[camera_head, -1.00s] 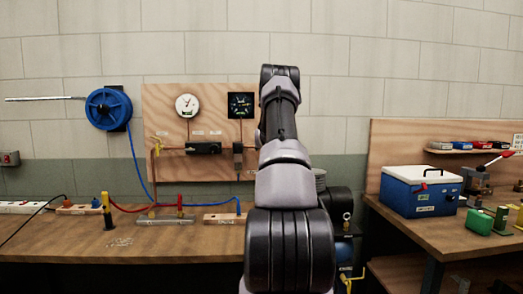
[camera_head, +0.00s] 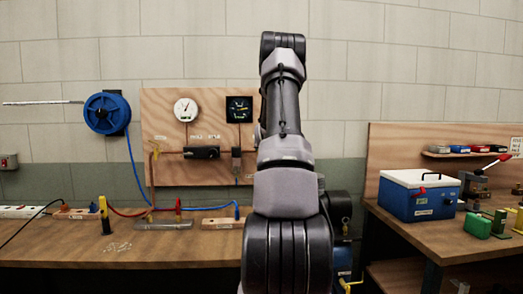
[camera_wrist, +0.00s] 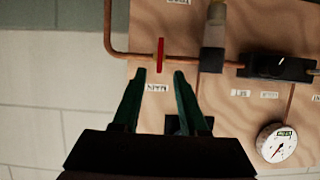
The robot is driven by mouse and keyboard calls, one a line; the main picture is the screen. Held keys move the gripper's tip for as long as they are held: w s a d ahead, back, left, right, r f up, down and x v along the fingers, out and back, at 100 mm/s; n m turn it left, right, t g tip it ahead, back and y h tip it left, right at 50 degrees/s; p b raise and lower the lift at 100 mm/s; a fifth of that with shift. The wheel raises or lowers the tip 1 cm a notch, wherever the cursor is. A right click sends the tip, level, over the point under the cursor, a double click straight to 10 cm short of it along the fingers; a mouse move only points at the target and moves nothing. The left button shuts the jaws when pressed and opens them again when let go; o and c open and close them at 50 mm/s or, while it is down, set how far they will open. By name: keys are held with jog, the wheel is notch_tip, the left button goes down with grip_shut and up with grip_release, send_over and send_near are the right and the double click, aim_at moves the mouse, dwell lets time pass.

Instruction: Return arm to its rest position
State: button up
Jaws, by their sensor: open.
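My arm stands raised in the middle of the head view, its upper end in front of the wall; my gripper is hidden there. In the wrist view my gripper (camera_wrist: 158,82) is open, with two green fingers apart and nothing between them. Past the fingertips the wooden panel (camera_wrist: 140,110) shows with a copper pipe (camera_wrist: 109,38) and a red valve handle (camera_wrist: 160,53). I cannot tell how far the fingers are from the panel. The panel also shows in the head view (camera_head: 165,115).
A workbench (camera_head: 60,253) with hoses and fittings runs along the left. A blue hose reel (camera_head: 106,112) hangs on the wall. At the right, a blue cooler box (camera_head: 419,204) and green blocks (camera_head: 478,226) stand on another bench. The wall above is bare.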

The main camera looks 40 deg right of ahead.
jog(key=s+a+r+y, duration=0.1)
jog(key=s+a+r, duration=0.3)
jog(key=a, duration=0.5)
jog(key=s+a+r+n+g+y, duration=0.15)
jog(key=s+a+r, duration=0.3)
jog(key=a, duration=0.55)
jog(key=s+a+r+m+y, duration=0.15)
jog(key=s+a+r, duration=0.25)
jog(key=a, duration=0.5)
jog(key=s+a+f+n+g+y, duration=0.1)
jog(key=s+a+y, duration=0.1)
jog(key=s+a, duration=0.8)
jog(key=s+a+f+n+g+y, duration=0.1)
jog(key=s+a+g+y, duration=0.1)
jog(key=s+a, duration=0.7)
jog(key=s+y, duration=0.1)
jog(key=s, duration=0.7)
jog(key=shift+s+a+f, duration=0.35)
jog(key=shift+a+f, duration=0.05)
jog(key=shift+w, duration=0.1)
